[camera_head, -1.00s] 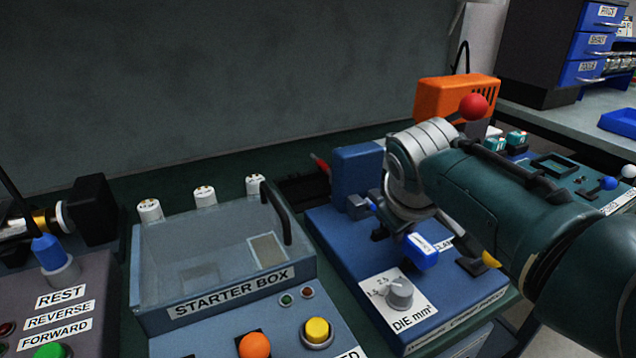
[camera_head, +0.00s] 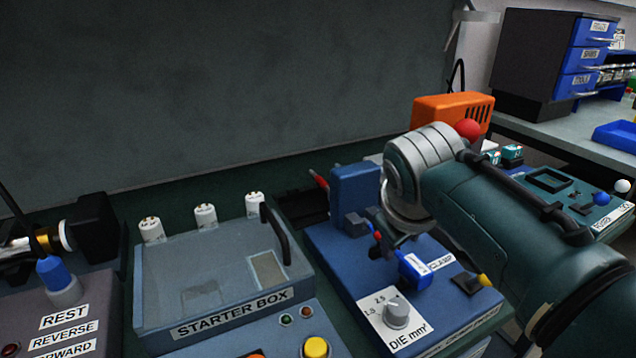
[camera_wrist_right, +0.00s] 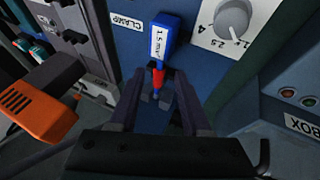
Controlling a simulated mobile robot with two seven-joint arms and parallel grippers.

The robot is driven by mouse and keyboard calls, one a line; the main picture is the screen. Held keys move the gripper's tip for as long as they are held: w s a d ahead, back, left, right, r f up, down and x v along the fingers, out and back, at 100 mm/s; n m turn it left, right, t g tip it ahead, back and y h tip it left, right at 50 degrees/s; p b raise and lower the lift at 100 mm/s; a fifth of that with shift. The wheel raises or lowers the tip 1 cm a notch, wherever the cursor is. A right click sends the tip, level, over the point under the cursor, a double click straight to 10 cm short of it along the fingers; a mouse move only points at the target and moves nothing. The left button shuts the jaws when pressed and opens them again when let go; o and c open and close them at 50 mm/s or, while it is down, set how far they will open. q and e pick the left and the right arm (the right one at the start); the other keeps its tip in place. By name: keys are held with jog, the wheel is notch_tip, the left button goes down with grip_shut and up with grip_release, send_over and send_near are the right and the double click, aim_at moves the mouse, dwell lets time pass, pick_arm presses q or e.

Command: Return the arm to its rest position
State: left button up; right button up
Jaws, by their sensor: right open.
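My right arm (camera_head: 500,220) comes in from the right in the head view, over the blue die unit. Its gripper (camera_wrist_right: 158,82) is open in the wrist view, with a finger on either side of the red end of a small blue piece (camera_wrist_right: 163,42) labelled 1.5 mm². I cannot tell whether the fingers touch it. In the head view this blue piece (camera_head: 414,270) sits at the CLAMP label on the die unit (camera_head: 350,270), below my wrist. The gripper's fingertips are mostly hidden there.
The starter box (camera_head: 160,270) with white cylinders behind it stands left of the die unit. An orange box (camera_head: 430,108) and a red ball (camera_head: 467,129) are behind my wrist. A dial (camera_head: 397,313) is in front of it.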

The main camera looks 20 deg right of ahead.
jog(key=s+a+r+y+p, duration=0.1)
jog(key=s+a+r+p, duration=0.25)
jog(key=s, duration=0.45)
jog(key=s+a+r+g+y+p, duration=0.1)
jog(key=s+a+r+y+p, duration=0.1)
jog(key=s+r, duration=0.5)
jog(key=s+a+r+y+p, duration=0.1)
jog(key=s+a+r+p, duration=0.15)
jog(key=s, duration=0.75)
notch_tip(320, 180, up, 37)
jog(key=p, duration=3.7)
jog(key=shift+s+a+p, duration=0.2)
jog(key=shift+a+p, duration=0.15)
